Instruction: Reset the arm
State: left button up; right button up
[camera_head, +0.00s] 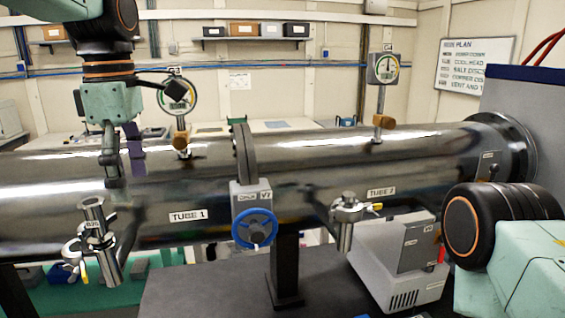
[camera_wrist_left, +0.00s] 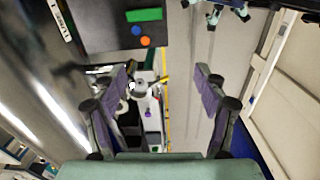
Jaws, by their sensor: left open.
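My left gripper (camera_head: 124,168) hangs pointing down in front of the long steel pipe (camera_head: 210,185), near the part labelled TUBE 1. It hides a bit of the pipe. In the left wrist view its two fingers (camera_wrist_left: 163,82) stand wide apart, with nothing held between them. The gap there shows only things farther off. My left arm comes in from the upper left. At the right edge a part of my right arm shows, a black joint with an orange ring, but its gripper is outside the frame.
A blue-handwheel valve (camera_head: 255,228) sits mid-pipe. Two gauges (camera_head: 176,95) (camera_head: 383,68) stand on top. A capped branch fitting (camera_head: 95,235) is below my left gripper; another fitting (camera_head: 346,215) is under TUBE 2. A grey pump unit (camera_head: 385,262) stands front right.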

pick_arm(q)
jog(key=w+a+f+m+t+b, duration=0.1)
jog(key=w+f+m+t, duration=0.45)
jog(key=w+m, duration=0.35)
jog(key=s+f+m+t+b, duration=0.15)
jog(key=f+m+b, duration=0.25)
jog(key=f, duration=1.1)
jog(key=s+f+m+b, duration=0.2)
jog(key=f+m+b, duration=0.15)
jog(key=f, duration=1.15)
jog(key=s+f+m+g+b, duration=0.3)
jog(key=s+f+g+b, duration=0.4)
jog(key=s+f+b, duration=0.9)
jog(key=s+f, duration=1.9)
jog(key=f, duration=0.3)
jog(key=shift+s+a+f, duration=0.2)
jog(key=shift+f, duration=0.05)
pick_arm(e)
notch_tip(320, 180, down, 25)
jog(key=a, duration=0.1)
jog(key=shift+w, duration=0.25)
pick_arm(q)
jog(key=shift+s+d, duration=0.1)
pick_arm(e)
jog(key=shift+s+d, duration=0.1)
jog(key=shift+s, duration=0.05)
